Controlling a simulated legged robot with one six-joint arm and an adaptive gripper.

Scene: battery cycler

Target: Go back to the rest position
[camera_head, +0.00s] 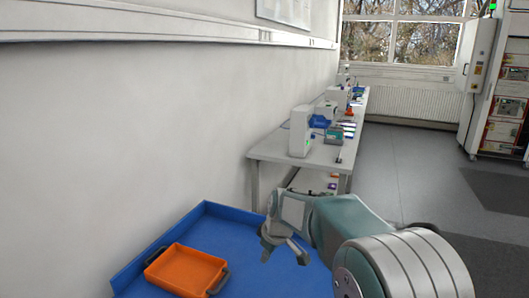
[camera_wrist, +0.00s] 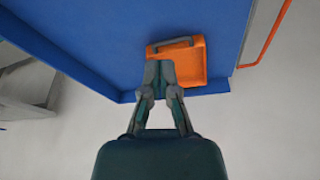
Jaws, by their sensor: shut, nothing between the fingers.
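My gripper (camera_head: 284,250) hangs over the blue tray surface at the lower middle of the head view, to the right of the orange tray. In the wrist view my gripper (camera_wrist: 159,74) is shut and empty, its fingertips together in front of the orange tray. My arm bends from the lower right of the head view.
An orange tray (camera_head: 183,272) with dark handles stands on a blue-rimmed surface (camera_head: 203,214) against the white wall. It also shows in the wrist view (camera_wrist: 192,66). A long bench (camera_head: 317,155) with instruments runs along the wall. The grey floor at right is open.

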